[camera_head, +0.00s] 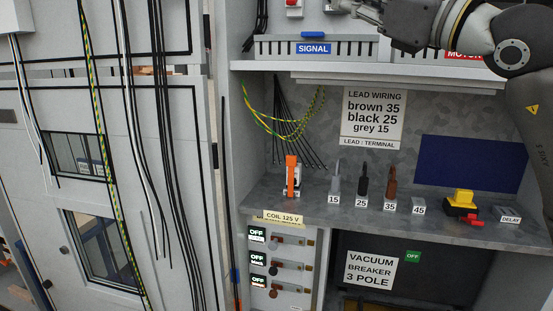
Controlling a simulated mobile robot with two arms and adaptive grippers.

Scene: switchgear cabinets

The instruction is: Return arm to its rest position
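My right arm (510,55) comes in from the right edge and reaches across the top right corner. Its gripper (345,6) is at the top edge, in front of the upper part of the cabinet and above the SIGNAL strip. The gripper is partly cut off by the frame, so I cannot tell whether its fingers are open or shut or hold anything. My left arm and gripper are not in view.
Below the arm is a shelf (350,214) with an orange device (292,176), labelled leads and a yellow-black device (463,203). The SIGNAL strip (313,48) and upper ledge are close below the gripper. Cables hang at left.

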